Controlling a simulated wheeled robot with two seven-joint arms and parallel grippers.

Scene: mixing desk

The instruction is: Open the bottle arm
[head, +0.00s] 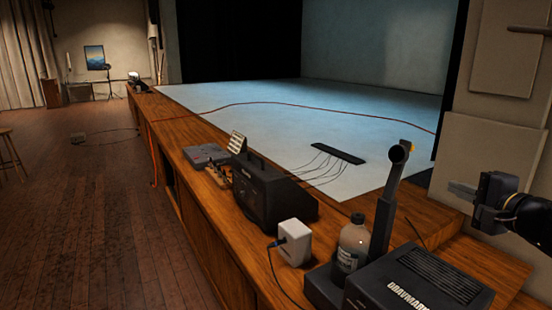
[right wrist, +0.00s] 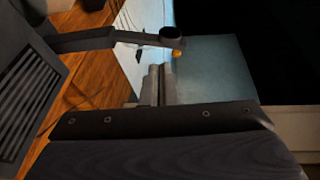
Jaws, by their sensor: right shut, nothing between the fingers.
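The bottle arm (head: 384,215) is a dark lever that stands nearly upright from a dark base, with a round end at its top and a small yellow piece beside that end. A bottle (head: 353,246) with a pale body stands just left of the lever. My right gripper (head: 462,189) is shut and empty, to the right of the lever and apart from it. In the right wrist view the shut fingers (right wrist: 160,72) point towards the lever's round end; the lever (right wrist: 95,42) comes in from the left. My left gripper is not in view.
A dark box with lettering (head: 420,285) sits right of the bottle. A white box (head: 294,242) with a cable, a black device (head: 270,195) and a grey unit (head: 206,155) line the wooden ledge to the left. Wall panels (head: 490,150) are behind my right gripper.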

